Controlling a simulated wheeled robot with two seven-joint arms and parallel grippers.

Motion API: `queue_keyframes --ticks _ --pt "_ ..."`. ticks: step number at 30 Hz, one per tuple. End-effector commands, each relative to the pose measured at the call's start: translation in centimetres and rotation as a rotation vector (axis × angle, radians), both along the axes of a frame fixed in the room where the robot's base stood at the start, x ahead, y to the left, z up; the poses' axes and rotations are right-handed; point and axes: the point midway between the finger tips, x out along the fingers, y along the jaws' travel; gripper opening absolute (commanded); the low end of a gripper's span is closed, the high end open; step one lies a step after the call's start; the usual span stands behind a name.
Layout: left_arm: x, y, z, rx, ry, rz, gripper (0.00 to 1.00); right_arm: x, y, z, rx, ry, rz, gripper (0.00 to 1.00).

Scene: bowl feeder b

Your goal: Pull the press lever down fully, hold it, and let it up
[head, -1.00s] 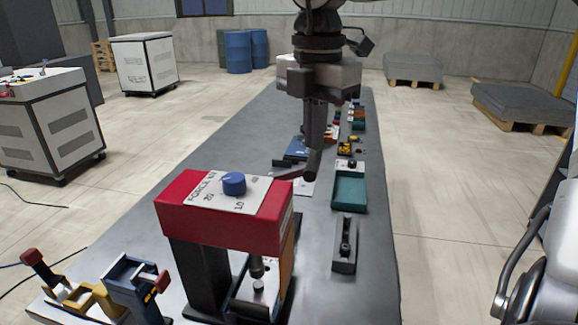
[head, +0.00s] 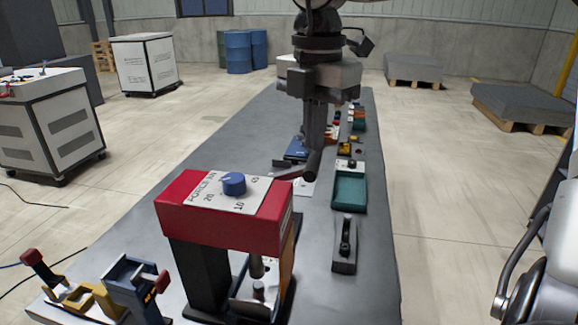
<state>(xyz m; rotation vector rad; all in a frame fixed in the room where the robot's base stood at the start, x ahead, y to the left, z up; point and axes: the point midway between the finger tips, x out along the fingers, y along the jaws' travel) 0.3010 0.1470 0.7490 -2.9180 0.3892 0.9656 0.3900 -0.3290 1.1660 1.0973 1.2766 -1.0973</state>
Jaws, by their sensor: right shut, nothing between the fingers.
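The press has a red head (head: 225,212) with a blue force knob (head: 234,184) on top and dark columns, standing on the near part of the table. Its dark lever (head: 312,165) sticks out to the right, just behind the head, and ends in a rounded handle. My right gripper (head: 315,145) comes down from above with its fingers shut and empty. Its fingertips are at the lever handle; whether they touch it cannot be told. The ram (head: 257,267) shows under the head, above a small cylindrical piece (head: 258,289). My left gripper is not in view.
A blue fixture (head: 135,287) with red parts stands left of the press. A dark block with a small lever (head: 345,262) and a green tray (head: 349,192) are on the right. Bare tabletop lies left of the arm.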

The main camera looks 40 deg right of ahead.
Motion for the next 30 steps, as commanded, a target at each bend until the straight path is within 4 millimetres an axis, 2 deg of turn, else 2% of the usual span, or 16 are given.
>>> queue_keyframes --ticks 11,18,30 --pt "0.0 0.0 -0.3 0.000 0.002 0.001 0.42 0.0 0.0 -0.3 0.000 0.000 0.000 0.00" --pt "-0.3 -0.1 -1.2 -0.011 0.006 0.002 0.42 -0.1 -0.1 -1.6 0.000 0.001 0.000 0.00" --pt "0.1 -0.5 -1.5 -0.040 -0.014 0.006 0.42 -0.1 -0.1 -3.6 0.001 0.000 0.001 0.00"
